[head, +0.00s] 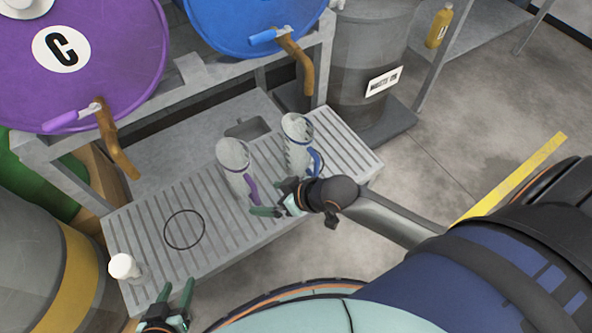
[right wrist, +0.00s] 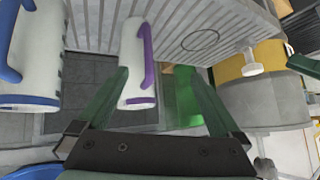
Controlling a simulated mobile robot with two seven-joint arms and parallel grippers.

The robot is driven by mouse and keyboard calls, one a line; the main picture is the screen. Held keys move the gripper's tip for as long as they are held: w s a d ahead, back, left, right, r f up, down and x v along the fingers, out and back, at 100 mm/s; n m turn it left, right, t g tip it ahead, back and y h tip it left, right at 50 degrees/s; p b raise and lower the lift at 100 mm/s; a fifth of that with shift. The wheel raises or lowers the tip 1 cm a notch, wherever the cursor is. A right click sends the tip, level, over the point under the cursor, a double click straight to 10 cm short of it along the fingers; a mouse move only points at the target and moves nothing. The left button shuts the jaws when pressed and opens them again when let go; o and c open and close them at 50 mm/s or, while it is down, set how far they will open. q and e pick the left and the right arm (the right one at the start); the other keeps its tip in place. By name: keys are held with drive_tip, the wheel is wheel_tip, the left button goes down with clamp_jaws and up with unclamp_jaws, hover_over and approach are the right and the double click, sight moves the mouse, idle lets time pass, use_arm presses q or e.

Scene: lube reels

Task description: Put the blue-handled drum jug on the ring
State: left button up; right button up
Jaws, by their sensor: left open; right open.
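The blue-handled drum jug (head: 297,131) stands upright on the slatted bench, its blue handle toward the front. In the right wrist view this jug (right wrist: 32,50) is at the left edge, outside the fingers. A purple-handled jug (head: 233,155) stands to its left; in the right wrist view this jug (right wrist: 133,62) appears between the open fingers. The ring (head: 166,236) is a thin dark circle on the bench, left of both jugs. My right gripper (head: 268,199) is open and empty, close to the two handles. My left gripper (head: 177,289) is open and empty at the front edge.
The slatted bench (head: 285,205) has free room around the ring. A small white container (head: 124,267) stands at its left end. Purple (head: 105,75) and blue drums (head: 240,22) with brown taps overhang the back. A grey bin (head: 365,60) stands behind right.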

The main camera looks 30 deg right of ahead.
drive_tip(key=s+d+f+m+t+h, duration=0.1)
drive_tip(key=s+f+m+h, duration=0.1)
drive_tip(key=s, duration=0.7)
drive_tip(key=shift+d+f+t, duration=0.4)
idle(1.3)
